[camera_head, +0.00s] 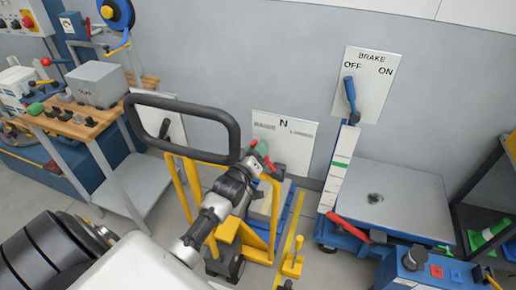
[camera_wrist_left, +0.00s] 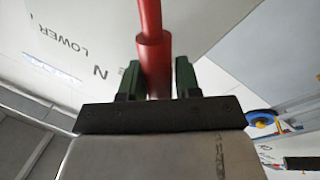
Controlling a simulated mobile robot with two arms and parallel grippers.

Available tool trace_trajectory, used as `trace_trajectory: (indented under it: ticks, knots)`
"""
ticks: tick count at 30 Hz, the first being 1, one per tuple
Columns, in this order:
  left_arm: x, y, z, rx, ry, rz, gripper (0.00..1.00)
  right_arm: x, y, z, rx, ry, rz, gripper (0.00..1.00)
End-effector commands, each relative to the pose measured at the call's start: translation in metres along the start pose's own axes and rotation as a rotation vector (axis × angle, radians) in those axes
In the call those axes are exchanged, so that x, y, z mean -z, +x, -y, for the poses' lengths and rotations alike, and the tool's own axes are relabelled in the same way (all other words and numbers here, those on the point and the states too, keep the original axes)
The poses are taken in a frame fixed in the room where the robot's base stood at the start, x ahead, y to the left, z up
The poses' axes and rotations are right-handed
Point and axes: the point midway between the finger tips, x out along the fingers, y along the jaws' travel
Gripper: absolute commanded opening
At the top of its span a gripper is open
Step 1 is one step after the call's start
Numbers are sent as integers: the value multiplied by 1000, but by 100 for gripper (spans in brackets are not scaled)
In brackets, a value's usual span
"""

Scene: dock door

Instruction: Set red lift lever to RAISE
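A pale plate (camera_head: 298,133) on the wall reads RAISE on the left, N in the middle and LOWER on the right; part of it also shows in the wrist view (camera_wrist_left: 85,25). The red lift lever (camera_wrist_left: 152,60) stands between the green fingers of my left gripper (camera_wrist_left: 160,80), which look closed around it. In the head view my left gripper (camera_head: 262,158) is in front of the plate's lower left, and only a little red shows there. The lever's pivot is hidden, so its exact setting cannot be told. My right gripper is not in view.
A brake plate (camera_head: 376,85) with a blue lever (camera_head: 350,95) is to the right. A blue lift table (camera_head: 405,205) with a red handle (camera_head: 348,228) stands below it. A dark cart handle (camera_head: 185,110) crosses near my left arm. A workbench (camera_head: 85,125) is at left.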

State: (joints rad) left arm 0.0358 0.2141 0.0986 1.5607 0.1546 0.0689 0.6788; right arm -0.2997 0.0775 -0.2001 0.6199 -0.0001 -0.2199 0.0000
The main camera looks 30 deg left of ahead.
Motion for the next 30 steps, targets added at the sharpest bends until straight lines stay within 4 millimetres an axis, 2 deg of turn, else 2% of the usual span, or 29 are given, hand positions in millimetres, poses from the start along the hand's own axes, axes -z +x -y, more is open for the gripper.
trace_trajectory:
  ticks: [1,3,4,14,17,24,30]
  knots:
    - [0,0,0,1,1,1,41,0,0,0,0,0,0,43]
    - [0,0,0,1,2,1,52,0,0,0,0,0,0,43]
    - [0,0,0,1,3,1,53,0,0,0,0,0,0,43]
    - [-2,-6,1,1,5,3,53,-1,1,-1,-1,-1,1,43]
    - [-3,-20,1,2,5,4,53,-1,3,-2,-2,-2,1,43]
    - [-3,-69,2,2,5,4,53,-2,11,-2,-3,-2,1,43]
    - [-1,-99,2,2,4,2,53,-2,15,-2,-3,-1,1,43]
